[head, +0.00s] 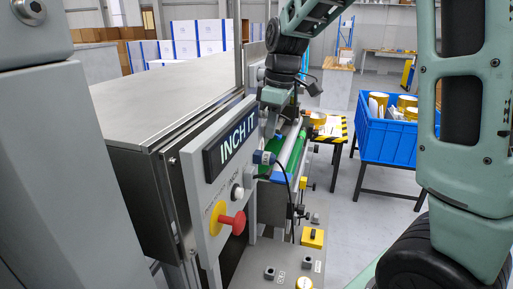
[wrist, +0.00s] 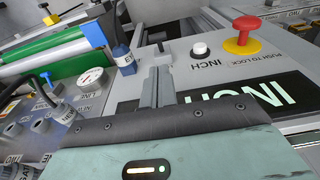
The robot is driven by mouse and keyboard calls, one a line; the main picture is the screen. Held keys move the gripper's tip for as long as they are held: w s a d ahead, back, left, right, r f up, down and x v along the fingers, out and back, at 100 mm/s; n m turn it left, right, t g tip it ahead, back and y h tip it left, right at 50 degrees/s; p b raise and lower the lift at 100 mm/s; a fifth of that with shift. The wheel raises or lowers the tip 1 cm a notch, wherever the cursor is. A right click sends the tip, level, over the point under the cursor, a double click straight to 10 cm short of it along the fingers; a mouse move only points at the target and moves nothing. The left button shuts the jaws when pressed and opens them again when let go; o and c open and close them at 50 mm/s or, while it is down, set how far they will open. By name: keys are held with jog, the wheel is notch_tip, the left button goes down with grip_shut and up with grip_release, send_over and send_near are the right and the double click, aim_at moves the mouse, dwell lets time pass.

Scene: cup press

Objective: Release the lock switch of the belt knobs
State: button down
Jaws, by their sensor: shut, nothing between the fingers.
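My gripper (wrist: 160,52) is shut and empty, with its fingers over the light grey control panel in the wrist view. In the head view my gripper (head: 271,132) is beside the INCH IT sign, its tips small and partly hidden. I cannot tell which part is the lock switch.
A red mushroom button (wrist: 245,26) on a yellow base and a white INCH button (wrist: 200,48) stick up from the panel.

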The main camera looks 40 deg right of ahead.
dwell(0.3)
jog(key=p, duration=0.2)
send_over(259, 176)
jog(key=s+d, duration=0.1)
jog(key=f, duration=1)
jog(key=shift+d, duration=0.2)
jog(key=shift+b, duration=0.3)
jog(key=shift+f+b, duration=0.15)
jog(key=shift+b, duration=0.25)
jog(key=shift+s+d+t, duration=0.1)
jog(key=shift+t, duration=0.2)
